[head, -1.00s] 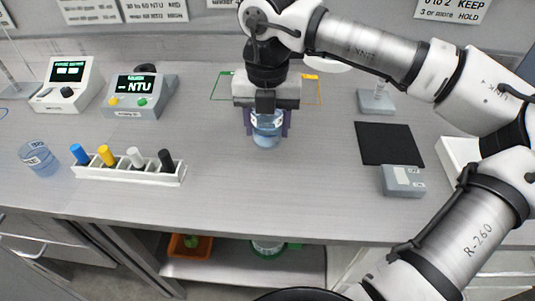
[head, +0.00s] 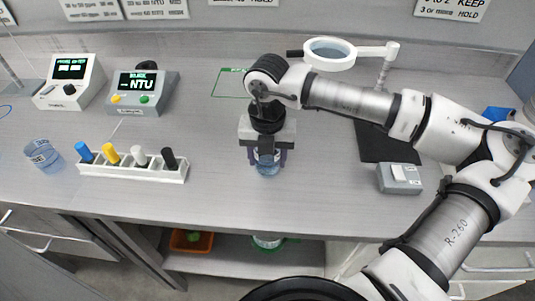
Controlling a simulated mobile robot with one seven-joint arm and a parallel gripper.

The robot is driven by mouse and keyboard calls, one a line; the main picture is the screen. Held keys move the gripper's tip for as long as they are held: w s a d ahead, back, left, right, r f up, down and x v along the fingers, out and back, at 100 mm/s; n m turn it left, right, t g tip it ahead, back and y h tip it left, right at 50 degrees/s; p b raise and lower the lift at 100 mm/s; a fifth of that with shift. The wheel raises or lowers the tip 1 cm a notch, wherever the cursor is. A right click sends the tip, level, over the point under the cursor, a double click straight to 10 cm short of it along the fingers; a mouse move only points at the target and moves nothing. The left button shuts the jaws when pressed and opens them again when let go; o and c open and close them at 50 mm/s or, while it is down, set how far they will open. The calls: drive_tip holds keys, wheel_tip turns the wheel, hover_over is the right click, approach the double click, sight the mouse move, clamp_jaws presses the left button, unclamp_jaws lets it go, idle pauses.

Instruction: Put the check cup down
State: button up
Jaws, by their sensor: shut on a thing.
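My gripper (head: 267,155) points down over the middle of the bench and is shut on a clear cup (head: 267,166) with bluish contents. The two dark purple fingers stand at the cup's left and right sides. The cup looks upright, with its top partly hidden by my gripper. From this view I cannot tell whether its bottom touches the bench. A second clear bluish cup (head: 42,156) with a white label stands at the far left of the bench.
A white rack (head: 130,170) with blue, yellow, white and black capped pieces lies left of my gripper. An NTU meter (head: 142,93) stands behind it. A black mat (head: 388,142) and a grey box (head: 400,178) are at right. Bench around the held cup is clear.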

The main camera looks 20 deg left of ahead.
drive_tip(key=shift+f, duration=0.15)
drive_tip(key=o, duration=1)
drive_tip(key=shift+o, duration=0.2)
